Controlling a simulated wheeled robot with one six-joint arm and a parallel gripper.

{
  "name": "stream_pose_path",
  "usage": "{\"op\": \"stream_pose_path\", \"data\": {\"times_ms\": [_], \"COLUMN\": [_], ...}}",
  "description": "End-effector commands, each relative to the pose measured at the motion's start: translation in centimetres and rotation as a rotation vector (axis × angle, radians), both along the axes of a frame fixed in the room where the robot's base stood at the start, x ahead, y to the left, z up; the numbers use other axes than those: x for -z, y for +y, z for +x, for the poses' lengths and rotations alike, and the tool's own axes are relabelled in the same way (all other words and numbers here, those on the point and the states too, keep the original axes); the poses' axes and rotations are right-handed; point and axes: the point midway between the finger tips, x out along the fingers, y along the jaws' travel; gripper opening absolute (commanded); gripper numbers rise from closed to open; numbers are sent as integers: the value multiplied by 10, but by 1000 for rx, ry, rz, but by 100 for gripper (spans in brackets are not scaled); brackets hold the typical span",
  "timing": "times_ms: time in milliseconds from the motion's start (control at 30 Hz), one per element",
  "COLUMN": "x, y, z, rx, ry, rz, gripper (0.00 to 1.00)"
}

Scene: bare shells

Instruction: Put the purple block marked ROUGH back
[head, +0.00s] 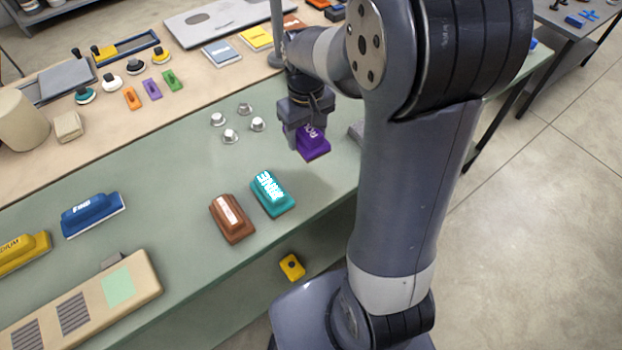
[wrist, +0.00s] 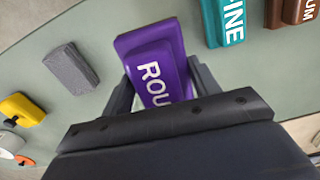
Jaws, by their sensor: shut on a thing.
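The purple block (head: 313,143) is held in my gripper (head: 306,128), above the green bench top near its front edge. In the wrist view the purple block (wrist: 156,62) sits between the two fingers of my gripper (wrist: 160,92), with white letters "ROU" showing and the rest hidden by the gripper. Both fingers press on its sides. I cannot tell exactly how high it is above the bench.
A teal block (head: 271,193) and a brown block (head: 231,218) lie to the front left. Several small metal knobs (head: 230,136) stand left of my gripper. A grey block (wrist: 71,66) lies beside the purple one in the wrist view. Green bench top (head: 170,250) is clear between.

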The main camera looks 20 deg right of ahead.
Motion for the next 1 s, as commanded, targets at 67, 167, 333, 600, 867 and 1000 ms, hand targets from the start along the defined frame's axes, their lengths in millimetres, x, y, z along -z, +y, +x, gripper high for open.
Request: {"op": "stream_pose_path", "data": {"times_ms": [67, 167, 333, 600, 867, 1000], "x": [9, 12, 37, 72, 105, 109], "y": [0, 0, 0, 0, 0, 0], "z": [-8, -15, -18, -17, -17, -17], "rx": [-31, -57, -68, -66, -66, -66], "ry": [-2, 1, 7, 3, 3, 0], "rz": [1, 0, 0, 0, 0, 0], "gripper": [37, 37, 37, 37, 37, 37]}}
